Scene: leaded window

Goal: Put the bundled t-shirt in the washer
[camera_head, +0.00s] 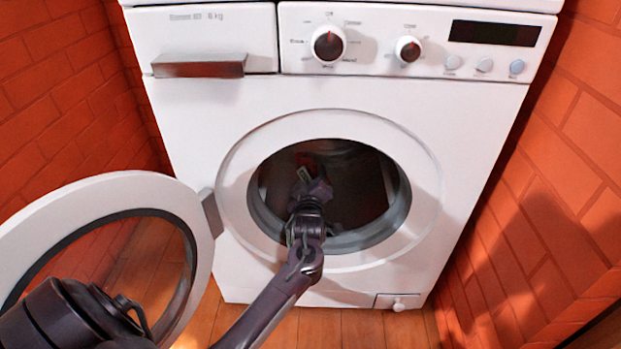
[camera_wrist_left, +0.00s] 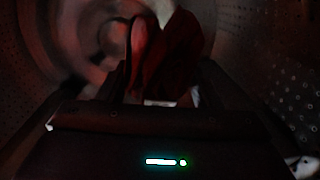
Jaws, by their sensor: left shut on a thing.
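The white washer (camera_head: 185,125) faces me with its round door (camera_head: 90,190) swung open to the left. My left arm reaches through the opening, and my left gripper (camera_head: 308,172) is inside the drum (camera_head: 365,180). The bundled t-shirt shows as a dark red cloth (camera_wrist_left: 168,58) between the jaws in the left wrist view. The gripper is shut on it. In the head view only a small reddish patch of the t-shirt (camera_head: 306,160) shows beyond the gripper. The perforated drum wall (camera_wrist_left: 270,60) surrounds them. It is too dark to tell whether the cloth touches the drum.
Orange brick walls (camera_head: 570,150) stand close on both sides of the washer. The wooden floor (camera_head: 345,328) is clear in front. The opening's grey rim (camera_head: 365,238) runs close below my left arm. The open door is beside the arm on the left.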

